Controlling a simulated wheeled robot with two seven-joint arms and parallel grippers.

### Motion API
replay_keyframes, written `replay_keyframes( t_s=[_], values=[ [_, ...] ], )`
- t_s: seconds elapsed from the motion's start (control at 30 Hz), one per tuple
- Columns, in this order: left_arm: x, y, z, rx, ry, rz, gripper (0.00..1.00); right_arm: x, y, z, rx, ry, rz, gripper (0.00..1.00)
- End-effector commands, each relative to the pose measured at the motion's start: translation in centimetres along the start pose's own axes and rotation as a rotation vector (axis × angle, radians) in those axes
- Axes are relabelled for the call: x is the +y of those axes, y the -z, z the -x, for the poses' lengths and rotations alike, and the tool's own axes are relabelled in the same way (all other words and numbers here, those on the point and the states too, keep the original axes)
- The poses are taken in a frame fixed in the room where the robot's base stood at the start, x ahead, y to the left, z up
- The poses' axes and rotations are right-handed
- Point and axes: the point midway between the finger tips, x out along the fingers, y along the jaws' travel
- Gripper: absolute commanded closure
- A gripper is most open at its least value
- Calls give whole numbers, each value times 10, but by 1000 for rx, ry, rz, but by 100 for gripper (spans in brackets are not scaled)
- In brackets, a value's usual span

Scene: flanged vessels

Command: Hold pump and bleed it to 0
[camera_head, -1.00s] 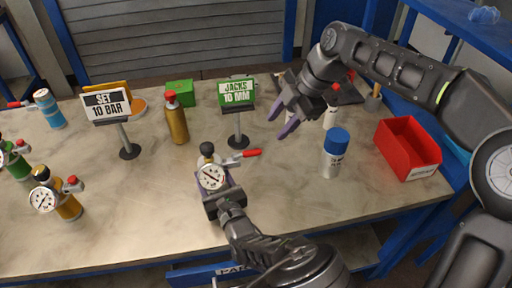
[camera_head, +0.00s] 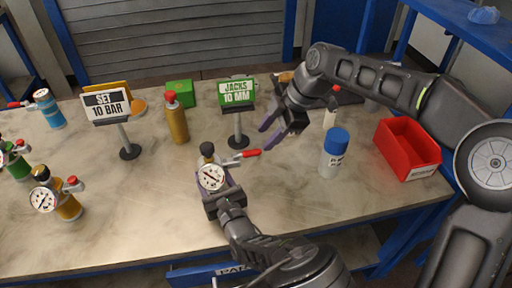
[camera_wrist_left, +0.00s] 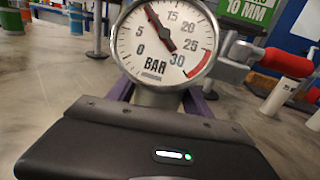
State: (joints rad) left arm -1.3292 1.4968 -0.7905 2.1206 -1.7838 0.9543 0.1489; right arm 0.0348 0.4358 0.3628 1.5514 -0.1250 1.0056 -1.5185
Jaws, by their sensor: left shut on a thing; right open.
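The pump (camera_head: 207,165) stands on the bench in the middle of the head view, with a black knob on top and a white round dial. My left gripper (camera_head: 222,197) is shut on its body. The dial (camera_wrist_left: 163,40) fills the upper middle of the left wrist view; its needle points up-left, near 10 bar. A red-handled lever (camera_head: 247,154) sticks out to the right and also shows in the left wrist view (camera_wrist_left: 286,62). My right gripper (camera_head: 267,137) is open and empty, with its fingertips above and right of the lever. The pump's lower body is hidden.
Signs reading "SET 10 BAR" (camera_head: 106,104) and "JACKS 10 MM" (camera_head: 237,92) stand behind. A gold bottle (camera_head: 177,122), a blue-capped white bottle (camera_head: 333,160) and a red bin (camera_head: 408,150) surround the area. Other gauge pumps (camera_head: 66,205) stand at left.

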Motion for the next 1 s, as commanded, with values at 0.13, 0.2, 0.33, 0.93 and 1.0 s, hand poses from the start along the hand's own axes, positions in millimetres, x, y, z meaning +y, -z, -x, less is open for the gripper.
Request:
replay_keyframes(
  t_s=[0.13,0.2,0.33,0.93,1.0],
  values=[
    [0,0,0,0,0,0,100,-1,1,-32,2,5,0,60],
    [0,0,0,0,0,0,100,-1,1,-44,2,4,0,60],
    [0,0,0,0,0,0,100,-1,1,-61,1,2,1,60],
    [0,0,0,0,0,0,100,0,0,-71,0,0,0,74],
    [0,0,0,0,0,0,100,0,0,-71,0,0,0,80]
  ],
)
